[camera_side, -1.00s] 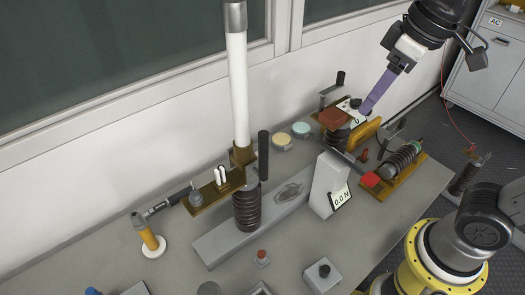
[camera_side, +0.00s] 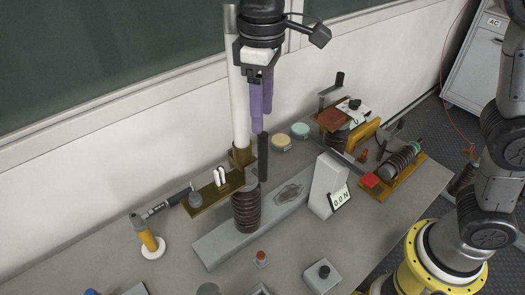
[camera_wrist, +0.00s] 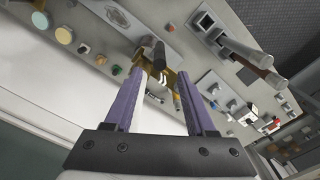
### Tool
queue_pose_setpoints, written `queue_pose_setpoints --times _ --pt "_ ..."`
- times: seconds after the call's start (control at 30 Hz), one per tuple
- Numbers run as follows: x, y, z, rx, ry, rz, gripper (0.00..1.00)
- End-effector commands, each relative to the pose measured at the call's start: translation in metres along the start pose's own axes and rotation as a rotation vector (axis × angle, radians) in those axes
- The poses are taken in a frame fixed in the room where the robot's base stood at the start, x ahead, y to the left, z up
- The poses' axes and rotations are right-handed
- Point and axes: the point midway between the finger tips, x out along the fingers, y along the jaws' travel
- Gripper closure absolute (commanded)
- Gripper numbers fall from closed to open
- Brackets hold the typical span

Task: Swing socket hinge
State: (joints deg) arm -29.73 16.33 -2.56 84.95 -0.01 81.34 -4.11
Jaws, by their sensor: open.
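The brass socket hinge (camera_side: 242,157) sits on a dark ribbed insulator (camera_side: 246,207), with the tall white fuse tube (camera_side: 238,105) standing upright in it. A black upright handle (camera_side: 263,158) stands just right of the hinge. My gripper (camera_side: 262,120) points down with its purple fingers open, above the black handle and in front of the tube. No contact can be made out. In the wrist view, the open fingers (camera_wrist: 160,74) stand either side of the brass parts (camera_wrist: 147,60) and a dark handle (camera_wrist: 158,52) beyond them. My gripper hides part of the tube's upper section.
A second fixture with a ribbed insulator (camera_side: 400,160) and red pads is at the right.

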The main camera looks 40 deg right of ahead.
Motion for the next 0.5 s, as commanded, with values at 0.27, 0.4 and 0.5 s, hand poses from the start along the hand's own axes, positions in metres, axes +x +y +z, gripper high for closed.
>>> queue_pose_setpoints --times 0.27,0.4,0.5 --pt "0.057 0.000 0.001 0.001 -0.004 0.000 0.44" --pt "0.080 0.000 0.001 0.002 -0.002 0.000 0.44" --pt "0.092 0.001 0.000 0.002 -0.001 0.000 0.44"
